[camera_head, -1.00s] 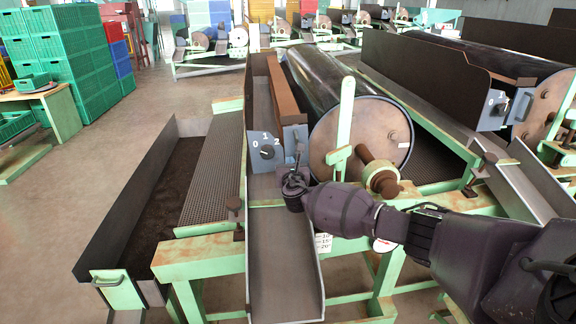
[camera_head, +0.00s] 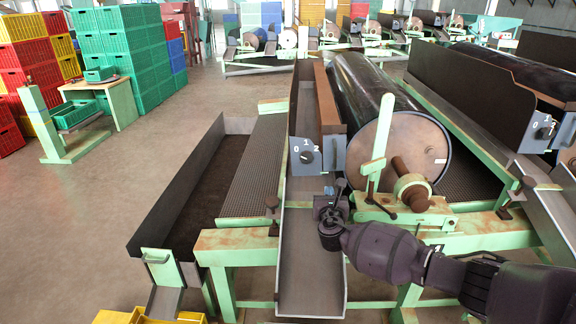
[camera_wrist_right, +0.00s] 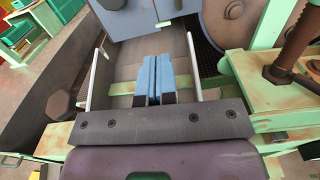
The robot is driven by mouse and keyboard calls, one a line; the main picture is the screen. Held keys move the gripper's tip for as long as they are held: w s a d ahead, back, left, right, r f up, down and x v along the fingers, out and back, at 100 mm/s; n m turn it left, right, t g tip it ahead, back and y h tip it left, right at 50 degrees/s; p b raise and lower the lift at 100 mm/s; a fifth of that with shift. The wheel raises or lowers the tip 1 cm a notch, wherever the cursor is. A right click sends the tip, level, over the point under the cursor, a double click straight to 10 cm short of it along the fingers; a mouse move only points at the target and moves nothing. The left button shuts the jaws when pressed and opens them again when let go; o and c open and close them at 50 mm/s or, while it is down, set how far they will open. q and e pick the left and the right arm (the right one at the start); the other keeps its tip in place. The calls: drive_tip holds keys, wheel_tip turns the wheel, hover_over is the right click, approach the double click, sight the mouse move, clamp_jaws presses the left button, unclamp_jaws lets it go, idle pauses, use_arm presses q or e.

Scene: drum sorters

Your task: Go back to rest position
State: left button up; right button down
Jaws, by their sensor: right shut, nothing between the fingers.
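My right gripper (camera_head: 332,196) is in the head view, above the metal chute (camera_head: 310,280) at the front of the nearest drum sorter. It is just below and right of the grey switch box with its black dial (camera_head: 306,157) marked 0, 1, 2, apart from it. In the right wrist view the two blue finger pads (camera_wrist_right: 160,78) are pressed together with nothing between them. My left gripper is not in view.
The sorter's large drum (camera_head: 400,150) and green frame (camera_head: 240,246) stand close by the right arm. A trough (camera_head: 185,190) lies to the left. A yellow crate (camera_head: 150,318) shows at the bottom edge. Stacked green crates (camera_head: 130,50) stand far left. The floor between is open.

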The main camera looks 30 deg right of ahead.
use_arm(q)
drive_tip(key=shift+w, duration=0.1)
use_arm(e)
drive_tip(key=shift+f, duration=0.1)
drive_tip(key=a+m+y, duration=0.5)
drive_tip(key=a+m, duration=0.4)
drive_tip(key=a, duration=0.1)
drive_tip(key=s+a+f+m+g+y+p, duration=0.1)
drive_tip(key=s+a+f+m+y+p, duration=0.1)
drive_tip(key=s+a+m+y, duration=0.5)
use_arm(q)
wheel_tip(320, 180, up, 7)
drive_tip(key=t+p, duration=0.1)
drive_tip(key=p, duration=0.5)
use_arm(e)
drive_tip(key=s+f+m+g+h, duration=0.1)
drive_tip(key=s+m, duration=0.5)
drive_tip(key=s, duration=1.2)
drive_tip(key=s+a+f+m+g+h, duration=0.1)
drive_tip(key=s+m, duration=0.5)
drive_tip(key=s, duration=1.3)
wheel_tip(320, 180, down, 2)
drive_tip(key=shift+a+f+m+g+h, duration=0.1)
drive_tip(key=shift+a+m+g+h, duration=0.25)
drive_tip(key=shift+g, duration=0.35)
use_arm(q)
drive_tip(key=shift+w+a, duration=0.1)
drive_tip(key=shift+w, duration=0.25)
